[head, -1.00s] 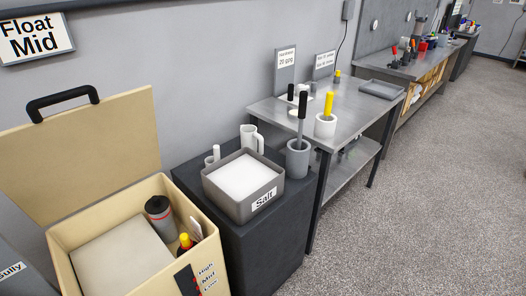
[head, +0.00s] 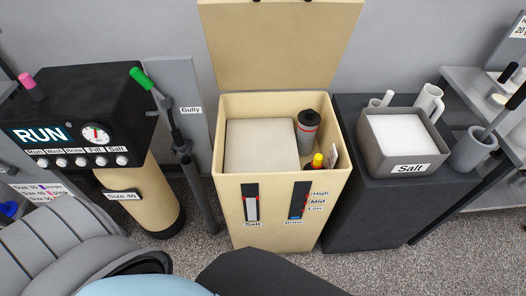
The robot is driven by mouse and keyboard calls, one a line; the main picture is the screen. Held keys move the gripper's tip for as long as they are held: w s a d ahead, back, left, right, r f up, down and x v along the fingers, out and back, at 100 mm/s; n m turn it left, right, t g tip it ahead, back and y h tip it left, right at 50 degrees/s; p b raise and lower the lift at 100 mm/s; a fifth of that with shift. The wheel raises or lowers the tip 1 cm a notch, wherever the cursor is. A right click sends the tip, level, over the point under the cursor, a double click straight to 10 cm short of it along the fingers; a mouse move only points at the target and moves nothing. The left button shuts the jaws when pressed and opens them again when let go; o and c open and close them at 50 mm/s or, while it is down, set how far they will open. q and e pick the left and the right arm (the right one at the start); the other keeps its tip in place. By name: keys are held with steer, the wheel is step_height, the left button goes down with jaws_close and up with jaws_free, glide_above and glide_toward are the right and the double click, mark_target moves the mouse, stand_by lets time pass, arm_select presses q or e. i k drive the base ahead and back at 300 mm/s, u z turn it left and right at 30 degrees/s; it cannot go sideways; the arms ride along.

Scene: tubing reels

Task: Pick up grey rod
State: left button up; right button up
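I cannot tell for certain which thing the task calls the grey rod. A dark grey rod with a black grip (head: 503,108) stands tilted in a grey cup (head: 471,151) at the right, beside the salt bin. A grey upright pipe (head: 199,192) stands on the floor below the "Gully" sign, left of the beige box. A green-ended piece (head: 141,78) reaches from this pipe's upper fittings towards the black control unit. Neither of my grippers is in view. Only grey, pale blue and black rounded parts, likely my own body, show along the bottom edge.
The open beige box (head: 240,195) holds a pale block, a dark bottle (head: 308,131) and a yellow-capped item (head: 317,161). The salt bin (head: 370,145) and a white jug (head: 429,102) stand on a dark cabinet (head: 345,205). The "RUN" unit (head: 75,110) stands left. Speckled floor shows between.

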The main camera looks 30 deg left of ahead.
mark_target(519, 96)
steer(key=z, duration=0.05)
steer(key=k, duration=0.5)
steer(key=z, duration=0.6)
steer(key=i, duration=1.2)
steer(key=u, duration=0.4)
